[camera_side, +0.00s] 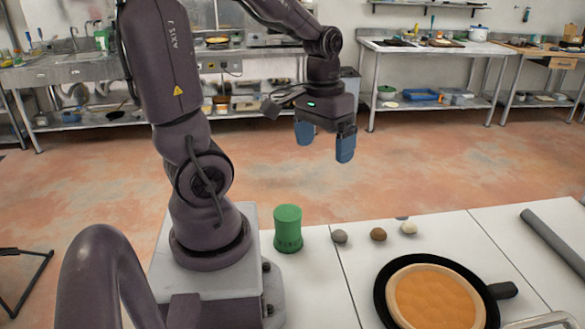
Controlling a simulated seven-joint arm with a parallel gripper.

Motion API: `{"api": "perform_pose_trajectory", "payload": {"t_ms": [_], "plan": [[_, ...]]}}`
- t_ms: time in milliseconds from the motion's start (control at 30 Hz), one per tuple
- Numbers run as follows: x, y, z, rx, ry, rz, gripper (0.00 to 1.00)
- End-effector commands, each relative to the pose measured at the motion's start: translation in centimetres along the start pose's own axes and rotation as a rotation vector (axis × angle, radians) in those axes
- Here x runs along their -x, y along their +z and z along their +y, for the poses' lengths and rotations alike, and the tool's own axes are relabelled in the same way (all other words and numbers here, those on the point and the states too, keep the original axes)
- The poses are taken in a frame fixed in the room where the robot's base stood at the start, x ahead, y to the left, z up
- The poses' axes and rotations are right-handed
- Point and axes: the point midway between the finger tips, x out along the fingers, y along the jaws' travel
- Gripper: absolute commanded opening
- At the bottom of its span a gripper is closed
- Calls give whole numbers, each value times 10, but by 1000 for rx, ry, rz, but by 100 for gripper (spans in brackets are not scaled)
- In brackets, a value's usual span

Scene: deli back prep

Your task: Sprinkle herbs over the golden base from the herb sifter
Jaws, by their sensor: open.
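A green cylinder, which looks like the herb sifter (288,229), stands upright on the white table beside my base. A round golden base (436,299) with a paler rim lies in a black pan (493,311) at the front right of the table. No herbs can be made out on its golden surface. My gripper (325,150) is open and empty, with blue fingertips pointing down. It hangs in the air well above the table, higher in the picture than the green sifter and slightly to its right.
Three small round lumps, one grey (339,236), one brown (378,234) and one pale (408,228), lie between the sifter and the pan. A grey rod (552,240) lies at the right. Steel counters stand far behind, across open floor.

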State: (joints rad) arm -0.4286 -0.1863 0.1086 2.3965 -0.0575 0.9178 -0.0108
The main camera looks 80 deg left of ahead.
Motion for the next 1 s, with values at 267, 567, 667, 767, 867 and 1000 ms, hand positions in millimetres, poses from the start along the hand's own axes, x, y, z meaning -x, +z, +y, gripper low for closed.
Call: {"api": "perform_pose_trajectory", "payload": {"t_ms": [267,567,667,767,867,1000], "plan": [[-68,-4,-82,449,27,-298,93],[-89,-8,-103,617,54,-369,93],[-98,-4,-101,621,54,-375,93],[-112,1,-98,620,54,-378,93],[-130,8,-95,619,54,-379,93],[-156,17,-90,620,54,-378,93]]}}
